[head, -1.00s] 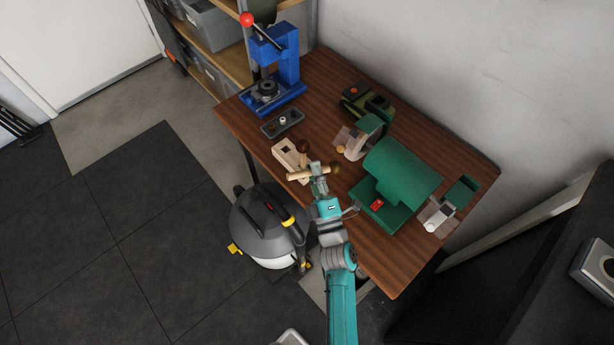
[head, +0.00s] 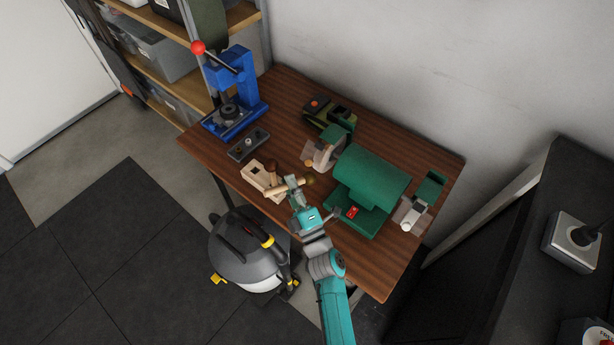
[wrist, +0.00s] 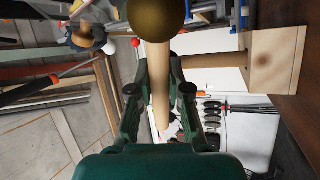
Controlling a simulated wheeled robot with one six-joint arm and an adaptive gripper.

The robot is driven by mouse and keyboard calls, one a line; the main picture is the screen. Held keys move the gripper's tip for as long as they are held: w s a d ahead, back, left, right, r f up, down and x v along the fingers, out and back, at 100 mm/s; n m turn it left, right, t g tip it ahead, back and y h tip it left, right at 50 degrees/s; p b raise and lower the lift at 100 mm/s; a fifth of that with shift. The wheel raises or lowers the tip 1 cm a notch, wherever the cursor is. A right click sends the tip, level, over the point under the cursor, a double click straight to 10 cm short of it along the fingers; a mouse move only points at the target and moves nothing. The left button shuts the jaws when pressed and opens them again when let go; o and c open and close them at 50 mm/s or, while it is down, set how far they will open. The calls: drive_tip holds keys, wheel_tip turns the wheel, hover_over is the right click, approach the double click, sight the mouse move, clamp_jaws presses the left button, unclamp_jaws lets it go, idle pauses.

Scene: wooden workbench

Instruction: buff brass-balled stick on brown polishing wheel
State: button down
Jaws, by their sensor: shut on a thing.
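My gripper (head: 293,183) is shut on the pale wooden shaft of the brass-balled stick (wrist: 160,85). In the head view the stick lies across the fingers over the bench's front part, its brass ball (head: 311,180) pointing right, towards the green grinder (head: 372,180). In the wrist view the brass ball (wrist: 158,14) is at the top edge, beyond the fingers, clear of any wheel. A small round brown part (head: 308,163) shows at the grinder's left end, beside a pale guard; I cannot tell whether it is the polishing wheel. The ball appears apart from it.
A pale wooden block (head: 258,180) holding another, dark-topped stick (head: 271,166) stands left of my gripper. A blue press (head: 236,95), a dark tray (head: 249,144) and a green-black device (head: 330,114) occupy the back and left. A grey vacuum cleaner (head: 245,250) stands below the front edge.

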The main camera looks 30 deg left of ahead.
drive_tip(key=shift+w+d, duration=0.1)
drive_tip(key=shift+w, duration=0.65)
idle(3.2)
drive_tip(key=shift+s, duration=0.15)
drive_tip(key=s, duration=0.8)
drive_tip(key=shift+a, duration=0.4)
drive_tip(key=shift+d, duration=0.15)
idle(0.5)
